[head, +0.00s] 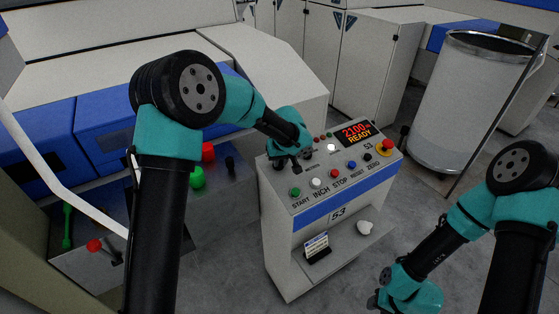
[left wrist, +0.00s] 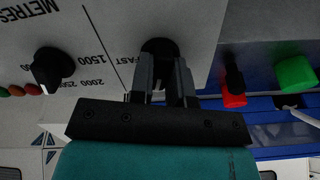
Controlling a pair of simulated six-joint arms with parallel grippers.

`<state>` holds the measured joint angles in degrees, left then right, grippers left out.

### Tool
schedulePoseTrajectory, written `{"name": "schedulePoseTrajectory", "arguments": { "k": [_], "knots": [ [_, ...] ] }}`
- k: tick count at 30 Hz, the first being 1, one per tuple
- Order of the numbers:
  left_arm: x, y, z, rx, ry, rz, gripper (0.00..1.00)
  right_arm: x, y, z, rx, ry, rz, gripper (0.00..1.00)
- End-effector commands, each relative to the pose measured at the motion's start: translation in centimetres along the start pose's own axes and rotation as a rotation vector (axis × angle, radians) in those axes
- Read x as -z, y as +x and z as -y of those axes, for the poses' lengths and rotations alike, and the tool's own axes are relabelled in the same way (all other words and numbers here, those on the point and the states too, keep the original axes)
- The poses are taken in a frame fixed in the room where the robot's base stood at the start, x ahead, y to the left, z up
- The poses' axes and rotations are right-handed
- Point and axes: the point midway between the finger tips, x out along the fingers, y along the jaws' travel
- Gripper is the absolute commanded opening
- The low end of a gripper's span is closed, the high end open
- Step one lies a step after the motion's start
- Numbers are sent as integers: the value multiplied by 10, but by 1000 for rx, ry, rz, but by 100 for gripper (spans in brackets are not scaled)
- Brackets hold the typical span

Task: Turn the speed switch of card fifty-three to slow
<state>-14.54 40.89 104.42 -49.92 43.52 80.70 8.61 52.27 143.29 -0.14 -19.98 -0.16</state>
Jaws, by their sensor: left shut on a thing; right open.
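The card fifty-three console (head: 337,246) stands in the middle of the head view, with "53" on its front and a display (head: 356,132) reading "2100" and "READY". The black speed switch (left wrist: 159,46) is a round knob at the panel's edge, with "FAST" printed beside it in the left wrist view. My left gripper (left wrist: 163,66) is shut on this knob, one finger on each side. In the head view my left gripper (head: 284,160) covers most of the knob. The knob's pointer and any slow mark are hidden. My right gripper (head: 376,300) is open, low at the right, away from the console.
A black metres knob (left wrist: 52,67) sits near the speed switch. Push buttons, including a red stop button (head: 334,173), and an emergency button (head: 387,146) share the panel. A small card stand (head: 317,249) and white fluff (head: 365,227) lie on the shelf. A can (head: 455,105) stands behind.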

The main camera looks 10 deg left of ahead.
Motion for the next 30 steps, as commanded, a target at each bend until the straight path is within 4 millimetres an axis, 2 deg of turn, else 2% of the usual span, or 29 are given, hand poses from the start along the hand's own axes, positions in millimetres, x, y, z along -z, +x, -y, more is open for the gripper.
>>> {"name": "schedulePoseTrajectory", "arguments": {
  "k": [6,12,29,30],
  "knots": [
    [0,0,0,0,-164,0,0,0,0,0,0,0,0,43],
    [0,0,0,0,-258,0,0,0,0,0,0,0,0,43],
    [0,0,0,-1,-303,0,0,0,0,0,0,0,0,43],
    [0,0,0,-1,-302,0,19,0,0,0,0,0,0,43]
  ]
}}
